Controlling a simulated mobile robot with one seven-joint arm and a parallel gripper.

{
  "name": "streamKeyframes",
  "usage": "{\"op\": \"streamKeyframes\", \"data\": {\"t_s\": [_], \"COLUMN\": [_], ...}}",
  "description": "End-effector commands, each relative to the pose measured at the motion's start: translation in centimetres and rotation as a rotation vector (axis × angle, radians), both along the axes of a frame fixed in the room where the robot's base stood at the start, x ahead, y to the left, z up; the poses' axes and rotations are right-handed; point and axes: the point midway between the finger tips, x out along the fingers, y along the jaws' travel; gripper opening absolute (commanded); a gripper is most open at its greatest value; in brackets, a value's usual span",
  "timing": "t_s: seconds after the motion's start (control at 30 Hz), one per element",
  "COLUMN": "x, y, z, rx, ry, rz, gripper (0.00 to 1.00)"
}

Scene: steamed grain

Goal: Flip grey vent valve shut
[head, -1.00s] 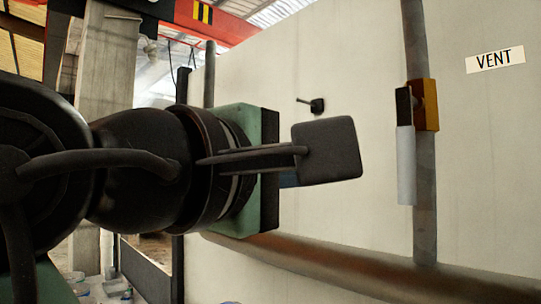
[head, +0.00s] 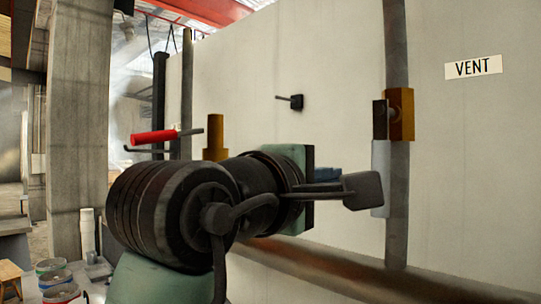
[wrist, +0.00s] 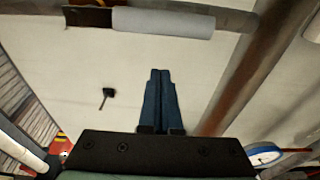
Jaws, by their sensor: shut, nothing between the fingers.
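The grey vent valve has a long grey handle (head: 380,158) hanging straight down beside the vertical pipe, from a brass body (head: 402,114) with a dark lever end. The handle runs along the pipe. In the wrist view the grey handle (wrist: 165,22) lies across the top, ahead of my fingertips. My gripper (head: 328,174) is left of the handle's lower part, and a dark plate on my wrist overlaps that part in the head view. My blue fingers (wrist: 160,74) are together and empty, with a visible gap to the handle.
A VENT sign (head: 473,67) is on the pale wall right of the valve. A brown pipe (head: 335,272) runs low along the wall. A small black fitting (head: 292,101) sticks out left of the valve. A red-handled valve (head: 153,137) is farther left.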

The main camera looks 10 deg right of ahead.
Motion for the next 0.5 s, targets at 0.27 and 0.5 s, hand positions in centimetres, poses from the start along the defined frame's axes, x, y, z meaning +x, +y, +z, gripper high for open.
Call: {"op": "streamKeyframes", "data": {"t_s": [0.27, 0.5], "x": [-2.3, -3.2], "y": [-1.7, -2.2], "z": [0.2, 0.0], "rx": [0.001, 0.001], "ry": [-0.001, -0.001], "rz": [0.001, 0.001], "gripper": [0.0, 0.0]}}
